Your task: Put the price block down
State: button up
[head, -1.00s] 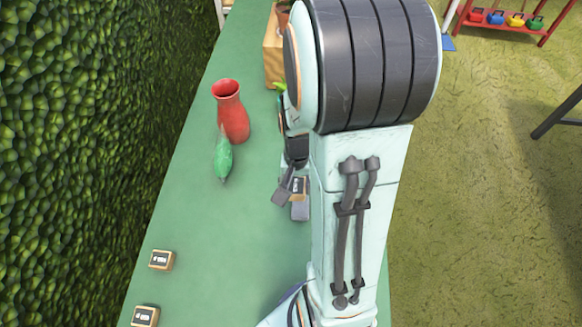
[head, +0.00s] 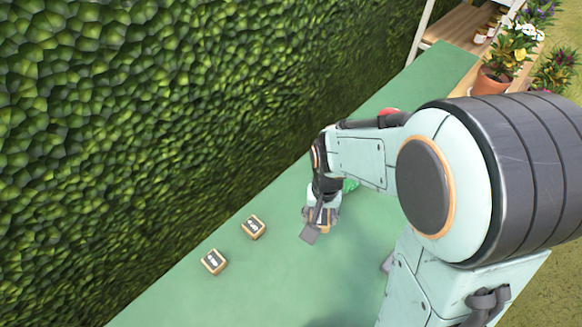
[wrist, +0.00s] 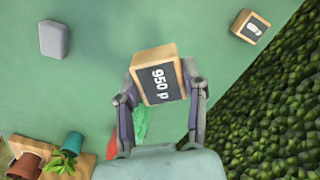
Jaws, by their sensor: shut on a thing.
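The price block (wrist: 157,75) has a wooden body and a dark face reading "950 P". In the wrist view it sits between the two fingers of my gripper (wrist: 160,88), which is shut on it. In the head view my gripper (head: 319,224) holds the block (head: 328,214) over the green table (head: 300,280), to the right of two other price blocks. The fingers partly cover it there. I cannot tell whether it touches the table.
Two similar price blocks, one nearer the hedge (head: 253,227) and one further left (head: 213,262), stand on the table. A grey block (wrist: 54,39) lies apart. A red vase (head: 390,112) is mostly hidden behind my arm. The leafy hedge (head: 200,120) borders the table.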

jog(key=a+n, duration=0.1)
jog(key=a, duration=0.2)
send_over(288, 199)
jog(key=f, duration=0.9)
jog(key=shift+s+d+f, duration=0.1)
jog(key=shift+s+f, duration=0.05)
jog(key=shift+s, duration=0.25)
jog(key=shift+w+f, duration=0.2)
jog(key=shift+f, duration=0.1)
jog(key=shift+w+f, duration=0.15)
jog(key=shift+f, duration=1.5)
jog(key=shift+f, duration=0.1)
jog(key=o, duration=0.9)
